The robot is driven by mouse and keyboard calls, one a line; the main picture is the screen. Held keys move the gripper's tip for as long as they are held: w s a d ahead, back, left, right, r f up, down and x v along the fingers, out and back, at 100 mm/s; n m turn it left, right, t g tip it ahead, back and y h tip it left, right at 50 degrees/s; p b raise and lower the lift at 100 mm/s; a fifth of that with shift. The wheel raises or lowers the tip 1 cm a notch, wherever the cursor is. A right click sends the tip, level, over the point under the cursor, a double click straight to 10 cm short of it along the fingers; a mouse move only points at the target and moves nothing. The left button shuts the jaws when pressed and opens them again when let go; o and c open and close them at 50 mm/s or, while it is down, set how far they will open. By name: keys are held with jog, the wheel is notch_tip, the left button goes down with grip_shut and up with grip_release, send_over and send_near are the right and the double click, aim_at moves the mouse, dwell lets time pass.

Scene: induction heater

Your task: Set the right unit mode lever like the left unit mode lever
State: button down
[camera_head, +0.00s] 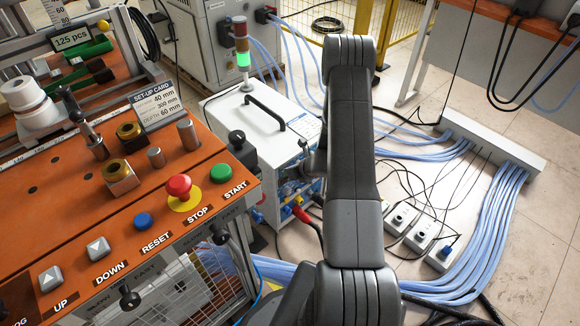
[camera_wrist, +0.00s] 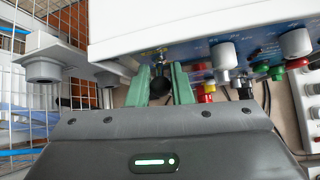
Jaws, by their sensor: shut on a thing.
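In the wrist view, the two green fingers of my gripper (camera_wrist: 161,88) are shut on a small black knob (camera_wrist: 161,86), which looks like the end of a mode lever. It sits at the blue front panel (camera_wrist: 192,52) of a white unit. In the head view, a white unit (camera_head: 262,122) with a black top handle stands behind the orange bench, its blue front partly hidden by my arm. My fingertips are hidden there. I cannot make out a second mode lever, nor tell which setting the held lever is at.
Grey knobs (camera_wrist: 222,56) and coloured connectors (camera_wrist: 276,72) are close to the right of my fingers. A grey bracket (camera_wrist: 45,68) and wire mesh stand left. In the head view, a red plug (camera_head: 300,213), cables (camera_head: 480,235) and the orange bench (camera_head: 60,200) surround the unit.

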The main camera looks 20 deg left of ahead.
jog(key=shift+r+h+p, duration=0.1)
jog(key=shift+h+p, duration=0.3)
jog(key=shift+p, duration=0.55)
jog(key=c, duration=1.3)
grip_release()
jog(key=shift+r, duration=0.1)
jog(key=p+v, duration=0.1)
jog(key=v, duration=1.2)
jog(key=shift+w+d+r, duration=0.15)
jog(key=shift+d+r, duration=0.05)
jog(key=shift+r, duration=0.05)
jog(key=b+x, duration=0.1)
jog(key=x, duration=1.3)
